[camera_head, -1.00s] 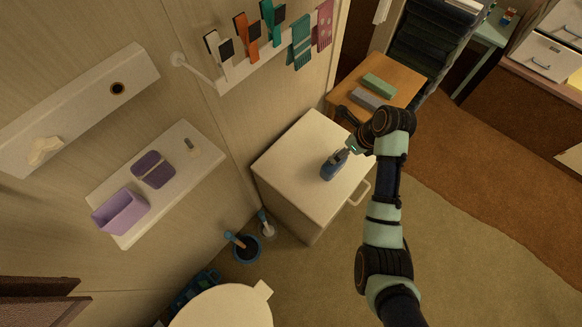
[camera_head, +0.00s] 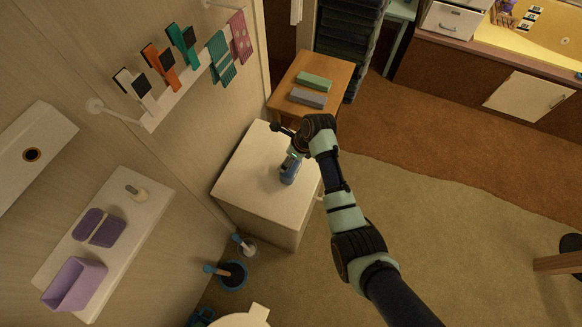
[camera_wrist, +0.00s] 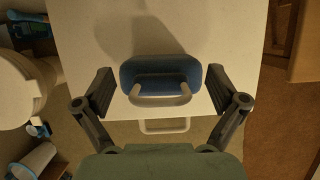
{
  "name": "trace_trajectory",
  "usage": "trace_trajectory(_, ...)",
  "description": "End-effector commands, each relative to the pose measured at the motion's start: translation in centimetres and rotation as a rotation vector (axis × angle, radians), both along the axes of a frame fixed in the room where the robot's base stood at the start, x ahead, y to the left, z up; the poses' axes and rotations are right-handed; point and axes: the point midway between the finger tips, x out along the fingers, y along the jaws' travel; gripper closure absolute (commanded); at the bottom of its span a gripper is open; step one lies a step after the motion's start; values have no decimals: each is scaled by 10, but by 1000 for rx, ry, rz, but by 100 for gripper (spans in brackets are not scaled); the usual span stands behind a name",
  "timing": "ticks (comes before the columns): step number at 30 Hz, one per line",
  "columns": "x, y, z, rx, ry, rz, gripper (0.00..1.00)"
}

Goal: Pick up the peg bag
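The peg bag (camera_head: 288,174) is a small blue bag that stands on the white cabinet top (camera_head: 250,190) in the head view. In the wrist view the peg bag (camera_wrist: 160,72) is at the centre, with a pale looped handle on its near side. My gripper (camera_wrist: 160,88) is open, with one finger to the left of the bag and one to the right, and a gap on each side. In the head view my gripper (camera_head: 293,157) is right at the bag and hides part of it. I cannot tell how far the fingertips are above the cabinet top.
A wooden table (camera_head: 330,75) with a green block and a grey block stands behind the cabinet. A wall rack (camera_head: 185,95) with brushes and towels is at upper left. A shelf (camera_head: 120,245) with a purple box is at left. The floor at right is mostly clear.

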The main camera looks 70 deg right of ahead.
Motion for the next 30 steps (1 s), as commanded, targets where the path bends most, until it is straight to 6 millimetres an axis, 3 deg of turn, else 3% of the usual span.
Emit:
trace_trajectory(2,0,0,0,0,0,0,16)
trace_trajectory(15,0,0,0,1,1,0,89)
trace_trajectory(25,0,0,5,0,0,0,91)
trace_trajectory(30,0,-1,29,-2,-2,0,91)
